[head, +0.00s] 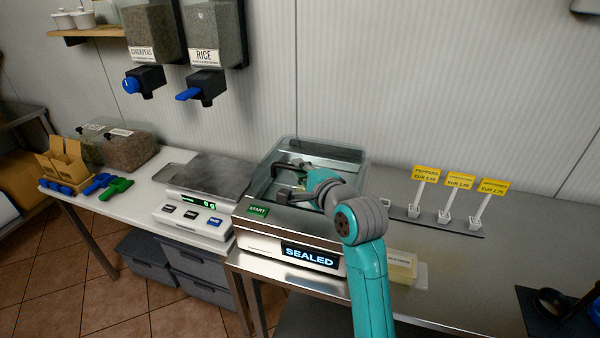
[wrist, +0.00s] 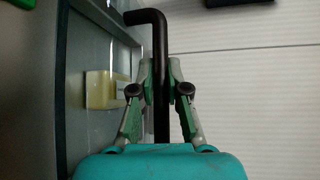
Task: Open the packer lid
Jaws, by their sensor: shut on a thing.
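The packer (head: 285,246) stands on the steel counter, with a green START button (head: 257,210) and a display (head: 309,256) reading SEALED. Its clear lid (head: 335,155) shows behind my arm; I cannot tell whether it is fully down or slightly raised. My gripper (head: 283,191) is over the lid, partly hidden by its own wrist. In the wrist view my gripper (wrist: 163,67) is shut on a black bar handle (wrist: 158,38), which runs between the fingers and bends left at its far end.
A scale (head: 193,216) reading 0 g stands to the left of the packer. A pale yellow block (head: 402,267) lies to its right, near my arm. Yellow price signs (head: 459,181) stand farther right. Dispensers (head: 205,50) hang on the wall at upper left.

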